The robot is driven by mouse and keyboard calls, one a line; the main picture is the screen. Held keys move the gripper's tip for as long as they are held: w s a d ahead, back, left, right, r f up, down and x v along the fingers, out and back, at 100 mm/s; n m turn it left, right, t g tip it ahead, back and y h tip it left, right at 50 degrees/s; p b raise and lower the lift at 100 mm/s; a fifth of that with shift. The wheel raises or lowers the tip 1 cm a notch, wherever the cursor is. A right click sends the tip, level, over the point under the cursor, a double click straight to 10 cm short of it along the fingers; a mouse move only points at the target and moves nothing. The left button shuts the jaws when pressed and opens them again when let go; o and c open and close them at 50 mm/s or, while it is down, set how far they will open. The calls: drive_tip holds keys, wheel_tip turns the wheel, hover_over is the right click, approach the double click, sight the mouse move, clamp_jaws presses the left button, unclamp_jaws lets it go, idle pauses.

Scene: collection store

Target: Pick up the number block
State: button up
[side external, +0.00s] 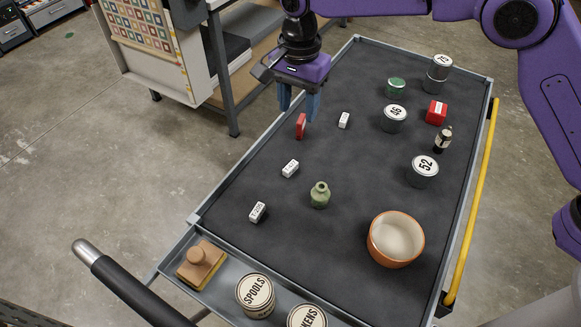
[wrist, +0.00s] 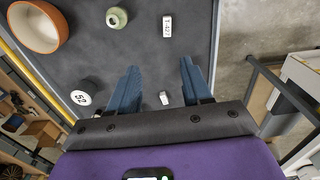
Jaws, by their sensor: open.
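Several small white blocks with dark markings lie on the dark cart top (side external: 240,185). One white block (side external: 344,120) is just right of my gripper (side external: 299,104), one (side external: 290,168) is farther toward the front, and one (side external: 257,212) is near the front left; their markings are hard to read. My gripper is open and empty, fingers pointing down above the cart's left side. In the wrist view, my open fingers (wrist: 158,65) have a small white block (wrist: 164,97) showing in the gap between them. Another white block (wrist: 167,26), marked like "T-42", lies beyond the fingertips.
A red block (side external: 300,125) stands just below my fingertips. A green bottle (side external: 320,195), an orange bowl (side external: 396,239), tin 52 (side external: 424,171), tin 46 (side external: 394,118) and a red box (side external: 436,112) stand elsewhere. The cart's middle has free room.

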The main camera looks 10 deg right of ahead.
sight(291, 165)
drive_tip(key=shift+m, duration=0.8)
drive_tip(key=f, duration=0.6)
drive_tip(key=w+f, duration=0.1)
drive_tip(key=f, duration=0.5)
drive_tip(key=a+f, duration=0.1)
drive_tip(key=f, duration=0.5)
drive_tip(key=shift+w+f, duration=0.2)
drive_tip(key=shift+f, duration=0.2)
clamp_jaws()
